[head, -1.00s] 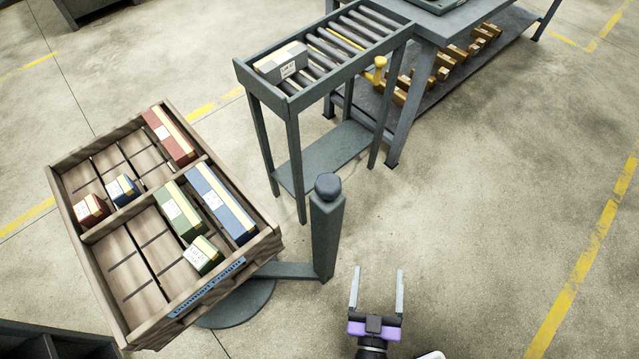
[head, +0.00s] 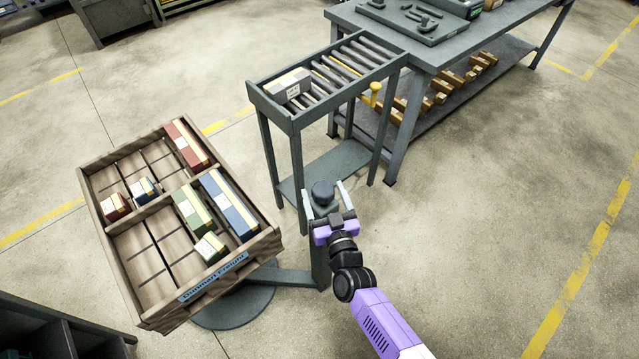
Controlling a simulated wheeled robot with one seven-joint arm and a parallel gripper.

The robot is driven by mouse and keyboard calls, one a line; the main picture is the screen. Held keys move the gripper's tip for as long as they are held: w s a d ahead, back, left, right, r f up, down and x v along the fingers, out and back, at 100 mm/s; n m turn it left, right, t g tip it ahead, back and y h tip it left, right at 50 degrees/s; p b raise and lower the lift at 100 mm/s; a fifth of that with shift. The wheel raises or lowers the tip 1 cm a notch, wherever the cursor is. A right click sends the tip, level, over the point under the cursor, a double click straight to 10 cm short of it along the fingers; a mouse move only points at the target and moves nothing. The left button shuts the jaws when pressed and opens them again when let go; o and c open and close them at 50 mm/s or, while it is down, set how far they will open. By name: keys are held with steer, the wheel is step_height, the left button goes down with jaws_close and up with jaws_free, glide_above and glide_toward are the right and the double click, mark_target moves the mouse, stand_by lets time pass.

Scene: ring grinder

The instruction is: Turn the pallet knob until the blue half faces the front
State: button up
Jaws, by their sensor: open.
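The pallet (head: 90,190) is a wooden tray on a round grey base, divided by a bar into two halves. The far half holds a long red box (head: 187,146), a small blue box (head: 144,189) and a small red box (head: 115,207). The near half holds a green box (head: 193,211), a long blue box (head: 229,205) and a small green box (head: 209,247). The grey knob (head: 323,190) tops a post joined to the base by an arm. My gripper (head: 324,189) is open, one finger on each side of the knob; contact cannot be told.
A roller conveyor (head: 262,100) with a grey-and-yellow box (head: 292,87) stands just behind the post. A grey workbench (head: 455,45) stands behind it, with several brown parts on its lower shelf. A dark shelf unit (head: 45,335) is at lower left. Floor to the right is clear.

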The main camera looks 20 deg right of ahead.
mark_target(324, 183)
steer(key=shift+w+d, duration=0.15)
steer(key=shift+w, duration=0.85)
steer(key=shift+w+d, duration=0.15)
steer(key=shift+w, duration=0.8)
steer(key=shift+c, duration=0.4)
steer(key=c, duration=1.3)
steer(key=shift+w+a+r+m+h+p, duration=0.1)
steer(key=shift+r+m+h+p, duration=0.35)
steer(key=shift+p, duration=0.5)
steer(key=shift+f+h+p, duration=0.1)
steer(key=shift+h+p, duration=0.35)
steer(key=shift+o, duration=0.2)
steer(key=shift+d+f+m+g+h+p, duration=0.1)
steer(key=shift+d+m+g+h+p, duration=0.1)
steer(key=shift+m+h, duration=0.3)
steer(key=shift+d+f+m+g+h+p, duration=0.1)
steer(key=shift+m+g+h+p, duration=0.1)
steer(key=shift+m+h, duration=0.3)
steer(key=shift+s+d+f+m+g+h, duration=0.15)
steer(key=shift+m+g+h, duration=0.15)
steer(key=shift+h, duration=0.25)
steer(key=shift+s+d+m+g+h, duration=0.15)
steer(key=shift+m+g+h, duration=0.1)
steer(key=shift+h, duration=0.3)
